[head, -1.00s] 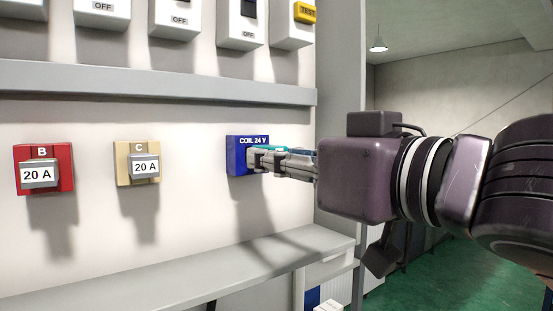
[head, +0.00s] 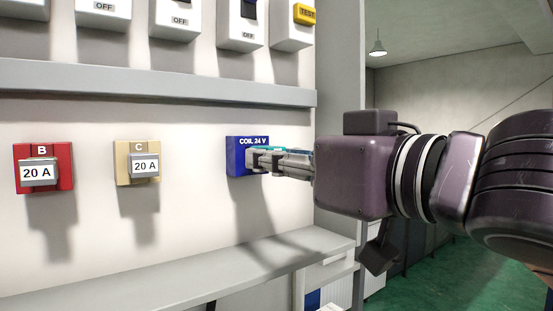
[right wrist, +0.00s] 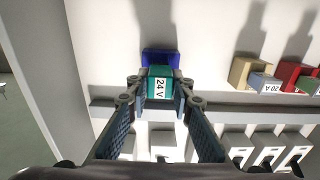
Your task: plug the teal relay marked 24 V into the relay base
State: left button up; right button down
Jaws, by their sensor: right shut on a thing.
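The blue relay base (head: 235,156) marked COIL 24 V is fixed to the white panel, at the right end of the row. It also shows in the right wrist view (right wrist: 160,55). My right gripper (head: 258,160) is in front of it, coming in from the right. It is shut on the teal relay (right wrist: 158,73), whose white 24 V label faces the wrist camera. The relay lines up with the base and appears to meet its front; I cannot tell how deep it sits. In the head view the fingers hide most of the relay. My left gripper is not in view.
A red base B (head: 65,180) and a cream base C (head: 122,176), each with a 20 A piece, are to the left. A grey ledge (head: 160,84) and several switch boxes are above. A grey shelf (head: 200,272) juts out below.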

jog(key=shift+w+a+r, duration=0.1)
jog(key=shift+w+a, duration=0.3)
jog(key=shift+w, duration=0.2)
dwell(0.4)
jog(key=c, duration=2)
grip_release()
jog(key=shift+c, duration=0.2)
jog(key=o, duration=0.4)
jog(key=shift+w+a, duration=0.15)
jog(key=shift+s, duration=0.2)
jog(key=shift+s+d+b, duration=0.5)
jog(key=shift+v, duration=1.05)
